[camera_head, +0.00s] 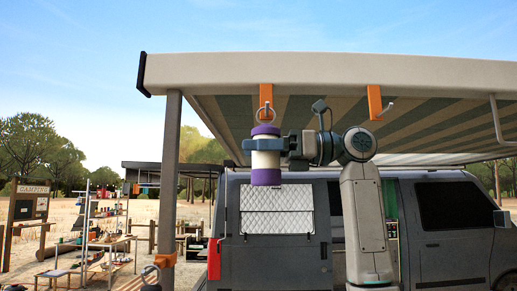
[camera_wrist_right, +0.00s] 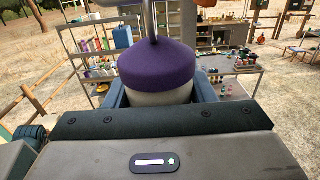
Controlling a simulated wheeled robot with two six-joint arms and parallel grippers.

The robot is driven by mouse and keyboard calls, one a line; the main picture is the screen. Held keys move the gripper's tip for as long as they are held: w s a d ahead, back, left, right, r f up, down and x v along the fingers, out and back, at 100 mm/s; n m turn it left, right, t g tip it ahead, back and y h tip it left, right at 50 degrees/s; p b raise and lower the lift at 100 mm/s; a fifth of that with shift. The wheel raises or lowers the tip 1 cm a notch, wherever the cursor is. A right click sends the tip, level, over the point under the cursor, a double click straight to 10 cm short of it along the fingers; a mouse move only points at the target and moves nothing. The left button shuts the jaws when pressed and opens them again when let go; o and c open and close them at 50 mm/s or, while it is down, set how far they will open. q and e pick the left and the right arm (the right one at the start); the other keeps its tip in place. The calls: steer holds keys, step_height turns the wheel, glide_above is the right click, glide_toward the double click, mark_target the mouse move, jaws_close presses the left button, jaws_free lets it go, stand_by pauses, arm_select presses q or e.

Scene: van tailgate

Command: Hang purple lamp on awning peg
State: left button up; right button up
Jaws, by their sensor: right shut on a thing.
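The purple lamp (camera_head: 265,160) has a cream middle, a purple top and base, and a wire ring on top. My right gripper (camera_head: 262,145) is shut on its upper body and holds it upright in the air. The lamp's ring overlaps the left orange awning peg (camera_head: 266,97) in the head view; I cannot tell whether it is hooked on it. A second orange peg (camera_head: 375,102) with a metal hook sits further right under the awning (camera_head: 330,72). The right wrist view shows the lamp's purple top (camera_wrist_right: 156,66) between the fingers. My left gripper is not clearly seen.
The awning's post (camera_head: 170,170) stands left of the lamp. The dark van (camera_head: 440,240) is behind, with a quilted panel (camera_head: 277,208). Shelves with goods (camera_head: 98,225) and a camping sign (camera_head: 30,205) stand at the left. Open air surrounds the lamp's left side.

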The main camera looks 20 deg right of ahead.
steer(key=o, duration=1.2)
steer(key=shift+d+f, duration=0.1)
steer(key=shift+d, duration=0.1)
steer(key=b+v, duration=0.5)
steer(key=v, duration=0.5)
steer(key=shift+s+d, duration=0.15)
steer(key=shift+d, duration=0.05)
